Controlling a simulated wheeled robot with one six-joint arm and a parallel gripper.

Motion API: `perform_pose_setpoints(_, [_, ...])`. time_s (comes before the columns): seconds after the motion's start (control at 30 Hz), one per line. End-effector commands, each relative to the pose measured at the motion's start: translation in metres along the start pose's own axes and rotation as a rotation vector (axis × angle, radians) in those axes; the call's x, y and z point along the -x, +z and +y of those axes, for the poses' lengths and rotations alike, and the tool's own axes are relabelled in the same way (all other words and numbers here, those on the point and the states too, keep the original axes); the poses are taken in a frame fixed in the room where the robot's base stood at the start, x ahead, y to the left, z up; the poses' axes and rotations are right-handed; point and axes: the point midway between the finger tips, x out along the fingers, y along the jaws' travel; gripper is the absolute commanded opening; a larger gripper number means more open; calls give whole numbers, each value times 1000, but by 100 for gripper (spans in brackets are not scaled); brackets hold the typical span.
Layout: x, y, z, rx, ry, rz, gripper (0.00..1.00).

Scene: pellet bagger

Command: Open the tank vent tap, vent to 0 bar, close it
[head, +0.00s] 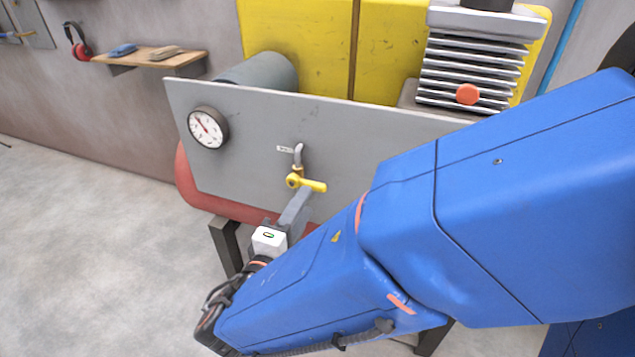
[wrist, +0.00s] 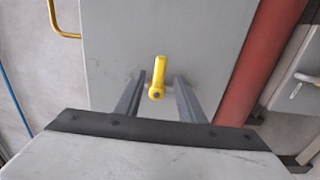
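The tank vent tap has a yellow lever (head: 313,185) on a brass body below a short grey pipe (head: 298,155) on the grey panel. The lever points right and slightly down, across the upright pipe. The pressure gauge (head: 207,127) has its needle toward the upper left; its numbers are too small to read. My gripper (head: 304,193) is at the lever from below. In the wrist view the fingers of my gripper (wrist: 160,82) are apart, with the yellow lever (wrist: 158,75) between them in the picture and gaps on both sides. The fingers do not touch it.
The grey panel (head: 250,105) stands before a red tank (head: 195,190). A finned compressor head (head: 470,70) with an orange knob is at upper right. A wooden shelf (head: 150,60) and red ear defenders (head: 78,42) are at upper left. The floor at left is clear.

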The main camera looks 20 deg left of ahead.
Motion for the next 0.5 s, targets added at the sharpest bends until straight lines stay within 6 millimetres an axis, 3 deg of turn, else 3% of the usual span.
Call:
perform_pose_setpoints(0.3, [-46, 1, 0, 0, 0, -3, 36])
perform_pose_setpoints(0.5, [-66, 0, 0, 0, -1, -1, 36])
